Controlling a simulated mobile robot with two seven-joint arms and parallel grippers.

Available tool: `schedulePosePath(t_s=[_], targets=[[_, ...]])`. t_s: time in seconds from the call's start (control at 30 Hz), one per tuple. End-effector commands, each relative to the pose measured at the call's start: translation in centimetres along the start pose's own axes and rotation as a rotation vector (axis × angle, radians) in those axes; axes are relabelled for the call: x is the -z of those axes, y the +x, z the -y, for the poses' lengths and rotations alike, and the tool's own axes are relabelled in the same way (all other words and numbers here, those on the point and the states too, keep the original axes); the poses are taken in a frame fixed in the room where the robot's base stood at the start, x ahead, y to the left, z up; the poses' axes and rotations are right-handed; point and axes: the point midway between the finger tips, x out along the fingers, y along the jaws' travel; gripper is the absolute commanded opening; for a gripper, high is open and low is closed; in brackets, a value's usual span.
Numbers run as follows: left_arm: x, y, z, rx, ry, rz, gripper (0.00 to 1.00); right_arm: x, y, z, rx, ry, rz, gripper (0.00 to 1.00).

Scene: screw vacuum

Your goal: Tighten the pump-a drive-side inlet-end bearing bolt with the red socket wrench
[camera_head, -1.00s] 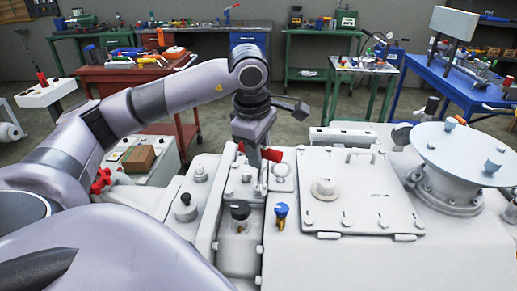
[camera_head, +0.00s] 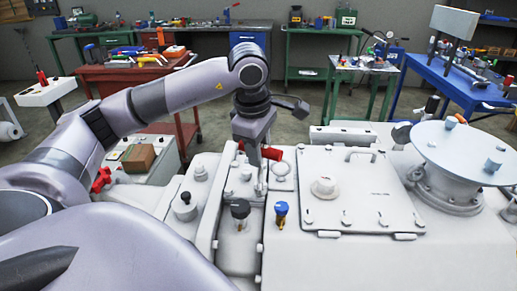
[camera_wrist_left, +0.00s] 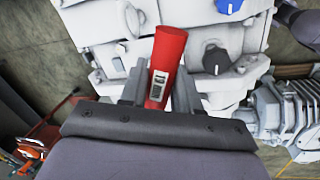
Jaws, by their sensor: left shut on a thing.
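My left gripper (camera_head: 262,160) reaches down over the white pump housing (camera_head: 350,262) in the head view. In the left wrist view its two fingers (camera_wrist_left: 158,95) are shut on the red socket wrench handle (camera_wrist_left: 168,58). The red wrench also shows as a small red end (camera_head: 272,154) beside the fingers in the head view. The wrench's socket end and the bearing bolt are not clear in either view, so I cannot tell whether they touch. My right gripper is not in view.
A black knob (camera_head: 239,208) and a blue knob (camera_head: 281,209) stand up from the housing near the gripper. A hatch cover with a handle (camera_head: 355,195) and a round flange (camera_head: 455,155) lie to the right. Workbenches with tools stand behind.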

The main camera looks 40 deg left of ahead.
Motion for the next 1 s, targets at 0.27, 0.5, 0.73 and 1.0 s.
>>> schedulePosePath(t_s=[0.27, 0.5, 0.73, 1.0], targets=[[0.0, 0.1, 0.0, -0.001, 0.0, 0.001, 0.0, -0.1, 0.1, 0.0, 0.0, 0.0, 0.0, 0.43], [0.0, 0.6, 0.1, -0.001, -0.001, 0.0, 0.0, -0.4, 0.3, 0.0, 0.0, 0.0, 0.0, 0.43], [0.0, 1.0, 0.2, -0.001, -0.001, 0.0, 0.0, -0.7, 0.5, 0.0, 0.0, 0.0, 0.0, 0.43], [0.0, 1.2, 0.2, -0.002, 0.003, 0.001, 0.0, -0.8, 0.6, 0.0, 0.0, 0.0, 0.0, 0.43]])
